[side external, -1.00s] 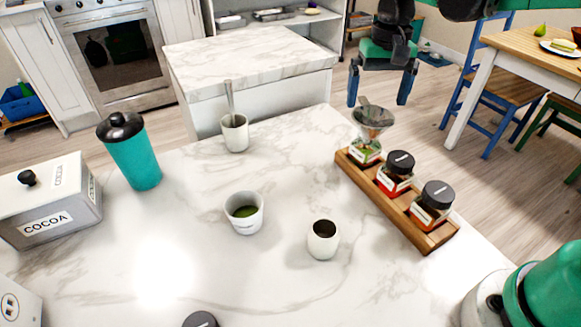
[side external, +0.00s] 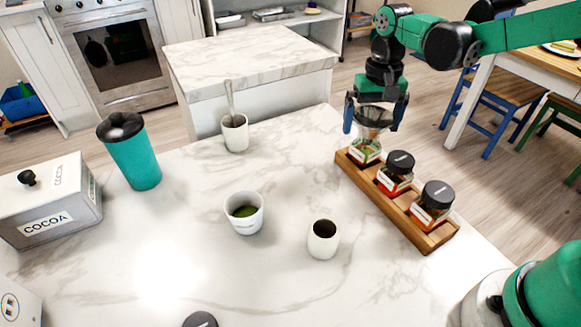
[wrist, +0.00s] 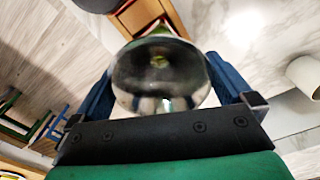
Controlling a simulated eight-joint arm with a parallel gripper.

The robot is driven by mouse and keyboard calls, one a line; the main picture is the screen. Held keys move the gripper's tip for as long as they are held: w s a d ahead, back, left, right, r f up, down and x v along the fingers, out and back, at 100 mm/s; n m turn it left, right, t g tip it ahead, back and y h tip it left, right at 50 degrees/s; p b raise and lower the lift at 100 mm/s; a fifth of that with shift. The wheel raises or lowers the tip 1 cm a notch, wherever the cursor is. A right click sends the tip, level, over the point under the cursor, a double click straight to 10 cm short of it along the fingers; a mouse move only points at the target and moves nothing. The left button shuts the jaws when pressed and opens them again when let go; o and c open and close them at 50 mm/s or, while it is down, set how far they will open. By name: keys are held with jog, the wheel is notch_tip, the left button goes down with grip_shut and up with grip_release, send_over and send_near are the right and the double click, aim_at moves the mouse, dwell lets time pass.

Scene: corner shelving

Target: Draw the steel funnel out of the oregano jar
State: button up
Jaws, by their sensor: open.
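The steel funnel (side external: 373,118) stands upright in the mouth of the oregano jar (side external: 364,151), a glass jar with green contents at the far end of the wooden rack. My gripper (side external: 375,122) is open from above, with one blue finger on each side of the funnel's wide cone. In the wrist view the funnel's shiny bowl (wrist: 160,75) fills the space between the fingers. Whether the fingers touch its rim is not clear. The jar is mostly hidden behind the funnel in that view.
Two black-lidded jars with red labels, the middle one (side external: 396,172) and the near one (side external: 432,205), share the wooden rack (side external: 425,240). White cups (side external: 323,240) (side external: 244,222) and a teal tumbler (side external: 133,155) stand to the left. The marble counter between them is clear.

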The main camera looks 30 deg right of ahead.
dwell(0.4)
jog(key=c, duration=1.4)
jog(key=shift+o, duration=0.2)
jog(key=shift+r, duration=3)
